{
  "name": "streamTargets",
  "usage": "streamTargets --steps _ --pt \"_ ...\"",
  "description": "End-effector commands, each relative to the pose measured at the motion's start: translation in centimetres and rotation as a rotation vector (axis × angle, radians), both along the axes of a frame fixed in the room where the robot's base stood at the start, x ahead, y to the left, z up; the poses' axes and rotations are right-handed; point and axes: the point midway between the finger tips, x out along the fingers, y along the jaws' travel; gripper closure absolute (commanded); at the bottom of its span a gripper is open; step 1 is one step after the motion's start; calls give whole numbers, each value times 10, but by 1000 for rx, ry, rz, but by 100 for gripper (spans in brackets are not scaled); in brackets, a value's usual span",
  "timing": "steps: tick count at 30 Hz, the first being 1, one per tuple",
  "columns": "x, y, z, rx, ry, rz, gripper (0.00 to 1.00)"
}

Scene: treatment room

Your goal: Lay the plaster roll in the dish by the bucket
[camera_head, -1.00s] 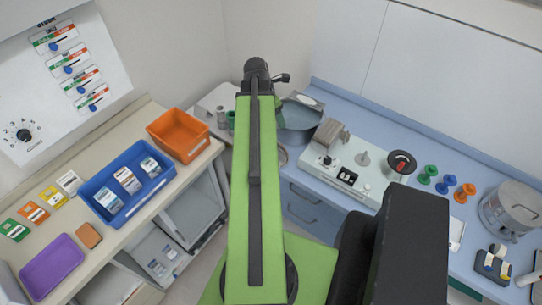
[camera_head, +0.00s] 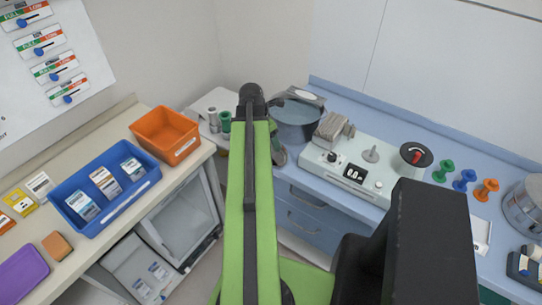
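A grey-blue bucket (camera_head: 296,118) stands in the back corner of the blue counter, just right of my arm. A small round dish-like thing (camera_head: 280,156) shows in front of the bucket, partly hidden behind my arm. Small upright cylinders stand left of my arm: a pale grey one (camera_head: 213,118) and a green one (camera_head: 225,122). I cannot tell for certain whether either is the plaster roll. My green arm runs up the middle of the view. My gripper does not show; it may be hidden behind the arm's black far end.
An orange bin (camera_head: 180,155) and a blue tray (camera_head: 130,200) of boxes stand on the left counter. A pale machine (camera_head: 340,176) with knobs sits on the blue counter (camera_head: 420,129). Green, blue and orange spools (camera_head: 464,180) and a metal pot (camera_head: 530,208) are farther right.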

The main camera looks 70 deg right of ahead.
Motion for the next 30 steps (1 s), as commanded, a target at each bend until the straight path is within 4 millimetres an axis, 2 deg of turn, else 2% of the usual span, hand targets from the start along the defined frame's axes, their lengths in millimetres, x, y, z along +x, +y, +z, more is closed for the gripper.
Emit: streamTargets --steps 1,6,13,20,24,25,30 --pt "0 0 -13 0 0 0 90" --pt "0 0 -14 0 0 -1 90" --pt "-1 0 -50 0 0 -1 90" --pt "-1 0 -46 0 0 -1 90" --pt "-1 0 -51 0 0 -2 90" --pt "-1 0 -49 0 0 -2 30" --pt "-1 0 -49 0 0 -2 10"
